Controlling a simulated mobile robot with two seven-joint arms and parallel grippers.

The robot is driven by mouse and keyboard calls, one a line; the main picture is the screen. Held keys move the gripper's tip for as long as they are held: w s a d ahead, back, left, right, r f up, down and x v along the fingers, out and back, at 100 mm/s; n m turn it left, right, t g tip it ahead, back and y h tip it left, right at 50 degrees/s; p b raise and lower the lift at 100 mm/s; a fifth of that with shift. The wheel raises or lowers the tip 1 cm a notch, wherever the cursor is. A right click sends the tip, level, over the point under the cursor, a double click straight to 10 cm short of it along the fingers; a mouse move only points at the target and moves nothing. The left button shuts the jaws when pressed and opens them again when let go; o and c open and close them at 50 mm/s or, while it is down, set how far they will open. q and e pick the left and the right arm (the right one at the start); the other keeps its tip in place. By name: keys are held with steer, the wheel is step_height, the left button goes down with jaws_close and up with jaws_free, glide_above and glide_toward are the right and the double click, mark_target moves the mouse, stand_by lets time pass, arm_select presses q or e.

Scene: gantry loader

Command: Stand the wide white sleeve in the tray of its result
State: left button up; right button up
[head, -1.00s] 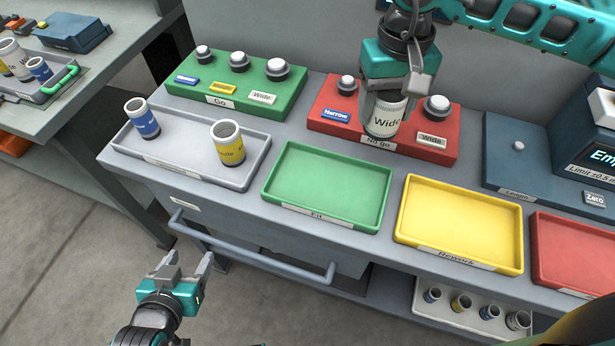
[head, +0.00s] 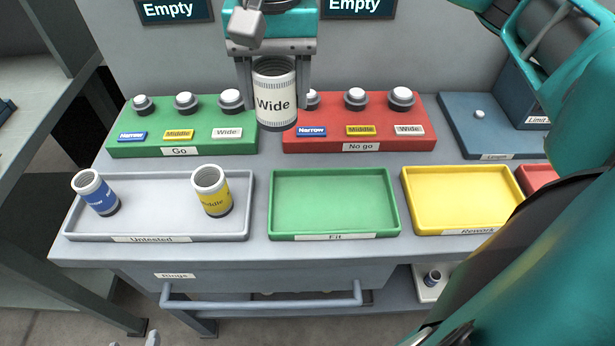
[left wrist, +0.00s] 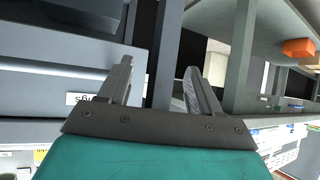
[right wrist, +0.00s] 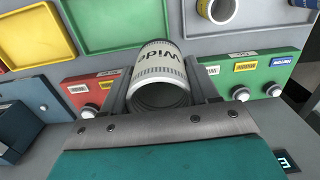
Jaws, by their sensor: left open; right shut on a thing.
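My right gripper (head: 272,75) is shut on the wide white sleeve (head: 274,108), labelled "Wide", and holds it upright in the air between the green Go block (head: 165,148) and the red No go block (head: 330,143). The sleeve (right wrist: 158,68) also shows between the fingers in the right wrist view. The green Fit tray (head: 333,205) and the yellow Rework tray (head: 460,200) are empty. A red tray (head: 532,180) is mostly hidden by my right arm. My left gripper (left wrist: 155,85) is open and empty in the left wrist view, near the bench front.
The grey Untested tray (head: 150,205) holds a blue narrow sleeve (head: 98,195) and a yellow middle sleeve (head: 212,192). A blue Length block (head: 480,135) stands at the right. Two displays behind read "Empty" (head: 172,10). A rail handle (head: 262,300) runs along the bench front.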

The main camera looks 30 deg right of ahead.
steer(key=s+r+m+b, duration=0.4)
steer(key=s+m, duration=0.1)
steer(key=f, duration=0.5)
steer(key=f+b, duration=0.1)
steer(key=f, duration=0.4)
steer(key=f+b, duration=0.1)
steer(key=f, duration=0.4)
steer(key=shift+d+f, duration=0.35)
steer(key=shift+f, duration=0.05)
step_height(320, 180, down, 3)
steer(key=shift+f+b, duration=0.15)
steer(key=shift+b, duration=0.25)
arm_select(q)
steer(key=shift+h, duration=0.3)
steer(key=f, duration=0.1)
steer(key=w+d+f, duration=0.1)
steer(key=f, duration=0.2)
steer(key=shift+w+d+f, duration=0.2)
steer(key=shift+w+d, duration=0.05)
steer(key=shift+d, duration=0.1)
arm_select(e)
steer(key=shift+f, duration=0.1)
arm_select(q)
steer(key=shift+f, duration=0.1)
